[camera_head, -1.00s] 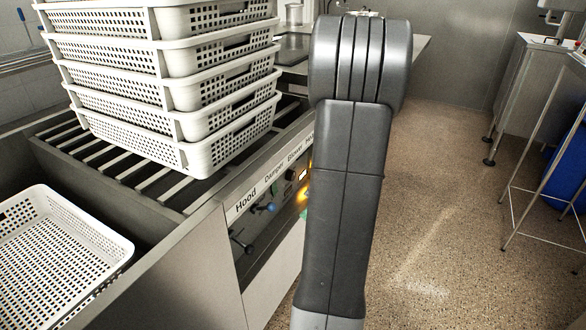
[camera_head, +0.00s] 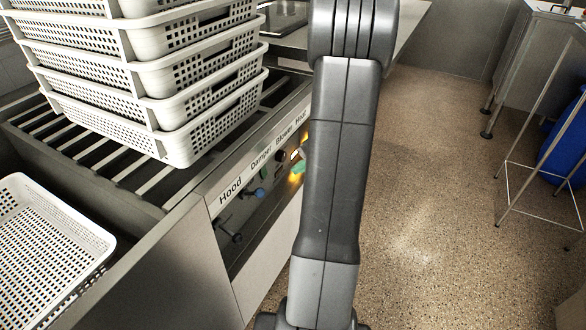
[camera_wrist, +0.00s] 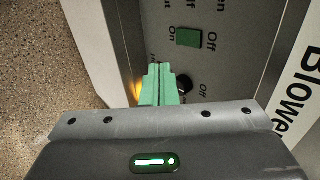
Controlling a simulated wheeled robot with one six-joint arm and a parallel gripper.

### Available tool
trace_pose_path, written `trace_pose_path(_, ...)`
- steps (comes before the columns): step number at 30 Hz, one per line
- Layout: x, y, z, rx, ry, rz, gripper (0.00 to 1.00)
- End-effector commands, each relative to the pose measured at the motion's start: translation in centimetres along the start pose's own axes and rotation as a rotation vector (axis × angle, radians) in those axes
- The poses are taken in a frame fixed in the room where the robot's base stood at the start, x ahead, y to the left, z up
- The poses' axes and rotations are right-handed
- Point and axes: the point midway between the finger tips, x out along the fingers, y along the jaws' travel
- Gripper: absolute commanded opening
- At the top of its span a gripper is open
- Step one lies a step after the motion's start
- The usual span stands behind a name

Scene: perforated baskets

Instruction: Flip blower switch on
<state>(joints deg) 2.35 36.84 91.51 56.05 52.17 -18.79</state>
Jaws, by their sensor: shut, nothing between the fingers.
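In the wrist view the Blower label (camera_wrist: 291,88) is at the right edge. A black switch (camera_wrist: 185,84) with an "Off" mark lies level with it; it also shows in the head view (camera_head: 281,156). My gripper (camera_wrist: 161,72) has green fingertips, shut together and empty. They are close beside the black switch and partly cover its surroundings; contact cannot be told. In the head view the green tips (camera_head: 299,167) are at the panel, beside my arm.
A green rocker switch (camera_wrist: 188,37) with On and Off marks is near the fingertips. A blue knob (camera_head: 260,193) is farther left on the panel. Stacked white baskets (camera_head: 185,140) stand on the slatted counter. Another basket (camera_head: 105,245) is at lower left.

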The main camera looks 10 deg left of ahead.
Motion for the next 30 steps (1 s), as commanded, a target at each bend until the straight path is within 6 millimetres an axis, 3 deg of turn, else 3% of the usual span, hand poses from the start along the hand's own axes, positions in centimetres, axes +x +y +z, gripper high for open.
trace_pose_path(6, 5.0, 0.1, 0.1, 0.0, -0.004, 0.0, 0.0)
trace_pose_path(12, 8.7, -0.5, 0.1, -0.004, -0.002, 0.0, 0.0)
trace_pose_path(19, 10.6, -2.2, 0.0, -0.001, 0.0, 0.0, 0.0)
trace_pose_path(30, 10.9, -2.6, 0.0, 0.0, 0.0, 0.0, 0.0)
